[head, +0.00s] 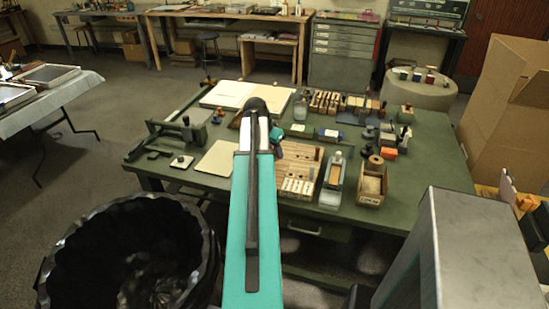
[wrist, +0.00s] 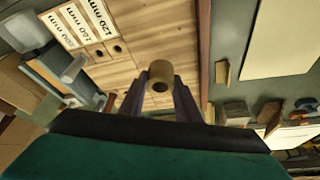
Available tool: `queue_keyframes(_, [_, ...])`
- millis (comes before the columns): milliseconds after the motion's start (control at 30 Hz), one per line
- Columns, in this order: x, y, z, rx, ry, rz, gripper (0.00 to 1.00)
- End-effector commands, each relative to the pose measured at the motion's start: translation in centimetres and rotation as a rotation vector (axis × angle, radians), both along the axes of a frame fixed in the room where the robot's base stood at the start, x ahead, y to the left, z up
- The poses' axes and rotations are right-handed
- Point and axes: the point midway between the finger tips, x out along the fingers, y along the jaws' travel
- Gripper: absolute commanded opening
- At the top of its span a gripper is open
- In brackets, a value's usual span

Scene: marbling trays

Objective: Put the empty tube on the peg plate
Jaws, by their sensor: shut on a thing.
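A brown cardboard tube (wrist: 160,70) is held between the two dark fingers of my gripper (wrist: 160,88) in the wrist view. Its open end, with a dark hole, faces the camera. Behind it lies a pale wooden plate (wrist: 135,32) with white millimetre labels and several dark round spots. I take this as the peg plate. The tube overlaps the plate in the picture; whether they touch I cannot tell. In the head view the wooden plate (head: 296,168) lies right of my arm, with labels at its near end.
On the green table (head: 440,150), a glass-like tray (head: 331,190) and a small wooden box with a roll (head: 371,188) stand right of the plate. Pale sheets (head: 217,158) lie left. Blocks and bottles crowd the back. A black-lined bin (head: 130,215) stands front left.

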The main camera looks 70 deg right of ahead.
Motion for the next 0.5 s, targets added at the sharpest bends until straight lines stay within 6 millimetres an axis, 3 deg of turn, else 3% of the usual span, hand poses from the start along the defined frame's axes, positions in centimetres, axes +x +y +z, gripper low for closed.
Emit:
queue_keyframes(267, [0.0,0.0,-0.2,0.000,0.000,0.001,0.00])
queue_keyframes(500, [0.0,0.1,-1.8,0.001,0.001,0.001,0.00])
